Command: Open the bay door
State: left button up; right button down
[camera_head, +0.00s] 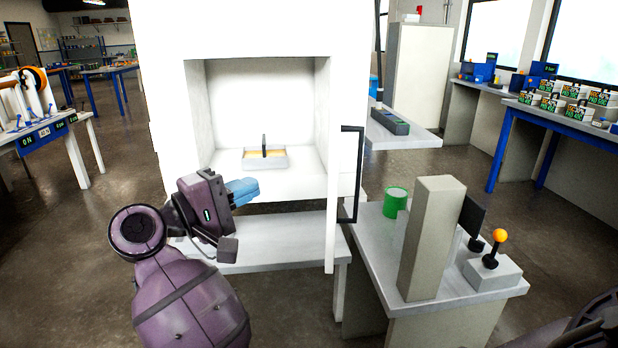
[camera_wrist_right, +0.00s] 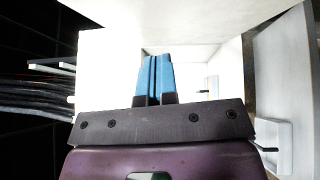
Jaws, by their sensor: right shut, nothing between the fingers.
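The bay door (camera_head: 348,95) is a white panel at the right side of the white cabinet. It stands swung outward, with a black bar handle (camera_head: 358,175) on its outer face. The bay (camera_head: 260,95) is uncovered and its inside shows. My right gripper (camera_head: 243,190) is in front of the bay's lower edge, left of the door and apart from the handle. Its blue fingers are together and empty, and they also show in the right wrist view (camera_wrist_right: 155,78). My left gripper is not in view.
A small tray (camera_head: 266,167) with a dark upright handle sits inside the bay. A shelf (camera_head: 270,245) runs below. At the right, a side table holds a green cup (camera_head: 395,202), a grey post (camera_head: 430,240) and an orange-knobbed joystick (camera_head: 497,245). Open floor lies left of the cabinet.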

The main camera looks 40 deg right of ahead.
jog(key=s+d+m+p, duration=0.1)
jog(key=s+d+p, duration=0.1)
jog(key=d, duration=1)
jog(key=shift+s+d+y, duration=0.15)
jog(key=shift+s+y, duration=0.05)
jog(key=shift+y, duration=0.2)
jog(key=s+d+n+t, duration=0.1)
jog(key=s+d+t, duration=0.1)
jog(key=s+d, duration=0.6)
jog(key=shift+s+d+n, duration=0.2)
jog(key=shift+d+n, duration=0.1)
jog(key=shift+d, duration=0.65)
